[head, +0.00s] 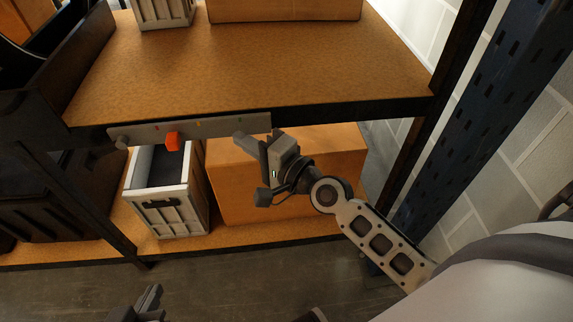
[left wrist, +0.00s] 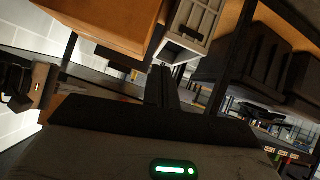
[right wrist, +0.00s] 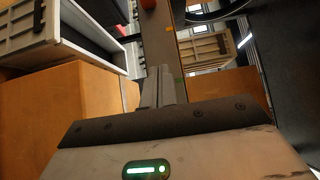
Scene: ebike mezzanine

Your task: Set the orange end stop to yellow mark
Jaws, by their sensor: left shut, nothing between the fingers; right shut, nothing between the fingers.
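The orange end stop (head: 173,141) sits on a grey rail (head: 232,125) along the front edge of the upper shelf, left of the rail's middle. Part of it also shows at the top of the right wrist view (right wrist: 148,4). A small yellow mark (right wrist: 168,29) is on the rail in that view, between the stop and my fingers. My right gripper (head: 246,142) is shut and empty near the rail's right part, apart from the stop and to its right. My left gripper (head: 152,296) is shut and empty, low in the head view, well away from the rail.
A grey-white open bin (head: 168,205) stands on the lower shelf below the stop. A cardboard box (head: 235,187) stands beside it, behind my right gripper. A dark blue perforated post (head: 490,110) rises on the right. The upper shelf board (head: 250,65) is bare in front.

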